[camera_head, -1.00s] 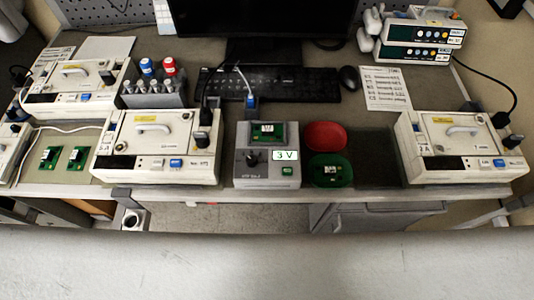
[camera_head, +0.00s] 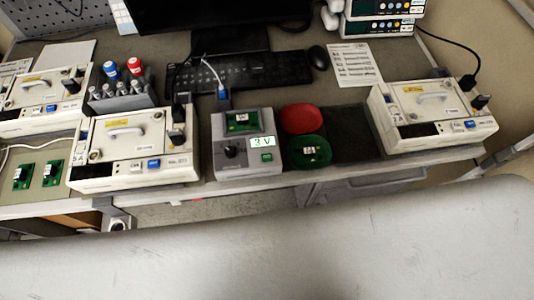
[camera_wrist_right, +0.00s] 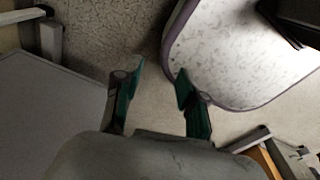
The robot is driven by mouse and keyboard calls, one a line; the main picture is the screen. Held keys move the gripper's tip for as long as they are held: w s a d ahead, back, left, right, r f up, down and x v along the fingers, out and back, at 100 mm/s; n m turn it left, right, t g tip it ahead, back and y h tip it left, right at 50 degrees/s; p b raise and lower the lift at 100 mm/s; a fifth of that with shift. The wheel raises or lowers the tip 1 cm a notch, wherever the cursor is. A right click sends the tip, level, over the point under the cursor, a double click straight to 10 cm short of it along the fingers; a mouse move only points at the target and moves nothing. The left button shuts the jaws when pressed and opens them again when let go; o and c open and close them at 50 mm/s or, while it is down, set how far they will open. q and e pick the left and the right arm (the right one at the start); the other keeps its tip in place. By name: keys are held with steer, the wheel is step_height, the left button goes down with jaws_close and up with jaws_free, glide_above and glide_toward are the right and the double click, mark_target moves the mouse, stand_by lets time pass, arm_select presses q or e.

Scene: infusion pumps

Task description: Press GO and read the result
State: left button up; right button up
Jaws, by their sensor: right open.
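The grey tester (camera_head: 243,145) stands on the bench in the middle of the head view. It has a black knob (camera_head: 231,152), a green GO button (camera_head: 267,157) and a lit display (camera_head: 263,142) that reads "3 V". A green circuit board (camera_head: 241,121) sits in the tester's top. In the right wrist view my right gripper (camera_wrist_right: 154,82) is open and empty, its two green-padded fingers apart above the floor. It is away from the tester, which that view does not show. My left gripper is in neither view.
A red dish (camera_head: 302,118) and a green dish (camera_head: 322,154) holding a board stand right of the tester. Infusion pumps (camera_head: 135,148) (camera_head: 433,117) flank them. Two loose boards (camera_head: 52,173) lie at left. A keyboard (camera_head: 240,72) lies behind. A light chair seat (camera_wrist_right: 235,50) shows near my right gripper.

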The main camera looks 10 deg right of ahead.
jaws_close()
stand_by(1.1)
